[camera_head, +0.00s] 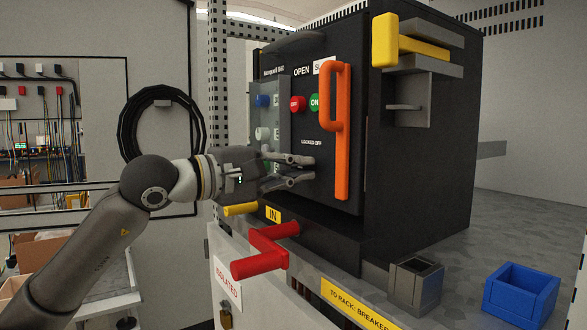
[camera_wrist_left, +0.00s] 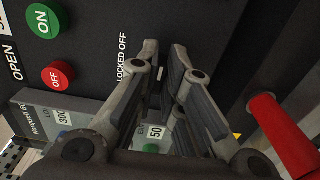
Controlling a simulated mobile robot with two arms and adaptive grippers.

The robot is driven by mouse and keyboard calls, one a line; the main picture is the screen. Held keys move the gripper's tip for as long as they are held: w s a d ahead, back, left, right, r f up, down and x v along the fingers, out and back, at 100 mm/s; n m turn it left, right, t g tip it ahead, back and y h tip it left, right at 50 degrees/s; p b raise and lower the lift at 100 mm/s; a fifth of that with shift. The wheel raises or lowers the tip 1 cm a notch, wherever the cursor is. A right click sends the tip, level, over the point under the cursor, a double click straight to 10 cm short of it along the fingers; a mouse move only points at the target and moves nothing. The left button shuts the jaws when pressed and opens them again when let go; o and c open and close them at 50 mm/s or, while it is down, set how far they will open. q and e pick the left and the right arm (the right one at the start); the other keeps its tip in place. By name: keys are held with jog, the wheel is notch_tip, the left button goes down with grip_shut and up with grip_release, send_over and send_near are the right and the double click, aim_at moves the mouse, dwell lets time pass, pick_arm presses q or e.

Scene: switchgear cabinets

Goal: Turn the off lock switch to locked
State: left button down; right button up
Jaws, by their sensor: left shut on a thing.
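The off lock switch sits on the black breaker panel (camera_head: 340,60), just below the "LOCKED OFF" label (camera_head: 311,142). It is mostly hidden by my left gripper (camera_head: 311,170). The left fingers reach the panel from the left and are shut on the switch. In the left wrist view, the left gripper (camera_wrist_left: 165,62) has its fingertips at the panel beside the same label (camera_wrist_left: 122,58). Only a small pale mark shows between the fingers, so I cannot tell the switch's angle. My right gripper is in neither view.
An orange handle (camera_head: 341,140) stands upright close to the right of the fingers. Red (camera_head: 297,104) and green (camera_head: 315,102) buttons sit above. A red crank handle (camera_head: 262,258) sticks out below. A yellow handle (camera_head: 405,42) is at upper right. A blue box (camera_head: 520,292) lies at lower right.

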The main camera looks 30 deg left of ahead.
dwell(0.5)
pick_arm(q)
jog(key=c, duration=1.6)
grip_release()
jog(key=shift+o, duration=0.2)
jog(key=shift+a+f, duration=0.1)
jog(key=shift+s+a+f, duration=0.1)
jog(key=shift+s+a, duration=0.4)
jog(key=shift+s, duration=0.05)
jog(key=shift+s+a, duration=0.15)
jog(key=shift+s, duration=0.3)
jog(key=v, duration=0.3)
jog(key=shift+s+d, duration=0.25)
jog(key=v, duration=0.6)
jog(key=shift+s, duration=0.15)
